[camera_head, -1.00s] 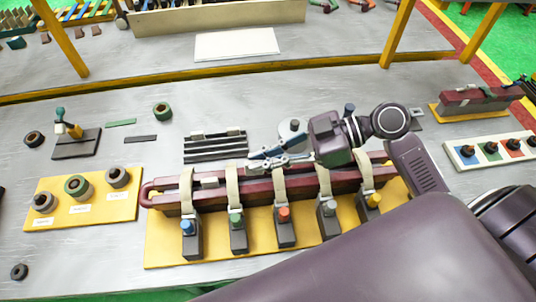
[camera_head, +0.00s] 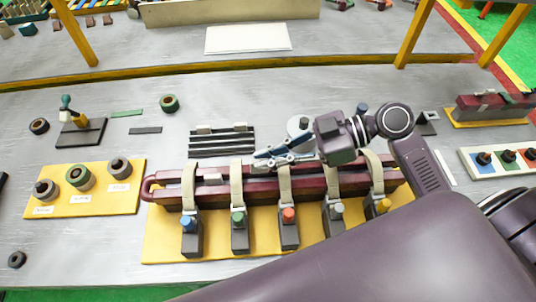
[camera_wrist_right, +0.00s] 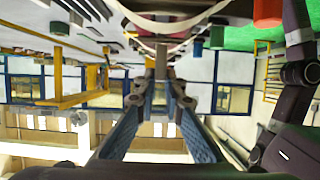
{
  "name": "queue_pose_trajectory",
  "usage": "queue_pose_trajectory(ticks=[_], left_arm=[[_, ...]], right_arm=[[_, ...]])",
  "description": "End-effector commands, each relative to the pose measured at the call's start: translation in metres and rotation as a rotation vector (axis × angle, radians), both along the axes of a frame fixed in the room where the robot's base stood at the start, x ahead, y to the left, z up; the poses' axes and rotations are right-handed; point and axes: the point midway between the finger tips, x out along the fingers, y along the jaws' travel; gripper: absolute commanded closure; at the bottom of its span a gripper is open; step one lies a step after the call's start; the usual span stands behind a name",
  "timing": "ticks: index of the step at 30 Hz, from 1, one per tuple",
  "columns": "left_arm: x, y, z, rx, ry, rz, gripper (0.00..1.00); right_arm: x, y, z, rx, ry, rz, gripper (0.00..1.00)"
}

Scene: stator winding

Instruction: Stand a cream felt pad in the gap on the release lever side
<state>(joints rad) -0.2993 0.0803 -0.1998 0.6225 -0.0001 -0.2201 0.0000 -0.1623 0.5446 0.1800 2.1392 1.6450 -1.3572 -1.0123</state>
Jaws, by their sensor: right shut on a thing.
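My right gripper (camera_head: 260,161) reaches in from the right over the dark red wrapped bar (camera_head: 165,190), its tips just right of the second strap (camera_head: 237,178). In the right wrist view its blue fingers (camera_wrist_right: 161,88) close together on a small, dull piece, taken as a cream felt pad (camera_wrist_right: 161,62); its colour and lower end are hard to make out. Another small pale pad (camera_head: 212,179) sits on the bar between the first two straps. Pale pads (camera_head: 206,129) also lie on the dark slotted rack behind. The release lever cannot be made out. My left gripper is out of view.
Several clamps with coloured knobs (camera_head: 288,216) line the front of the yellow base (camera_head: 160,245). A yellow board with rolls (camera_head: 52,205) is at left, and a white switch strip (camera_head: 470,158) at right.

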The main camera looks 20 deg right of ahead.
Motion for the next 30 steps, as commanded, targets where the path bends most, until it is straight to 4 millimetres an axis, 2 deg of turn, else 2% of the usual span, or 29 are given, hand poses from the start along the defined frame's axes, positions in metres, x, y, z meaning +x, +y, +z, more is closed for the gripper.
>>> queue_pose_trajectory(ticks=[13, 27, 28, 30], left_arm=[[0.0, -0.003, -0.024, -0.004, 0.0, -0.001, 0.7], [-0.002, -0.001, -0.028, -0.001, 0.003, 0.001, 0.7], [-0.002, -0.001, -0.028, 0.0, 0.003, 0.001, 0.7], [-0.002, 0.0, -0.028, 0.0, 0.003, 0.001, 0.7]], right_arm=[[0.0, 0.0, -0.03, -0.001, 0.0, 0.0, 1.0], [0.0, 0.0, -0.033, 0.0, -0.001, 0.0, 1.0], [0.0, 0.0, -0.033, 0.0, -0.001, 0.0, 0.89], [0.0, 0.0, -0.033, 0.0, -0.001, 0.0, 0.81]])
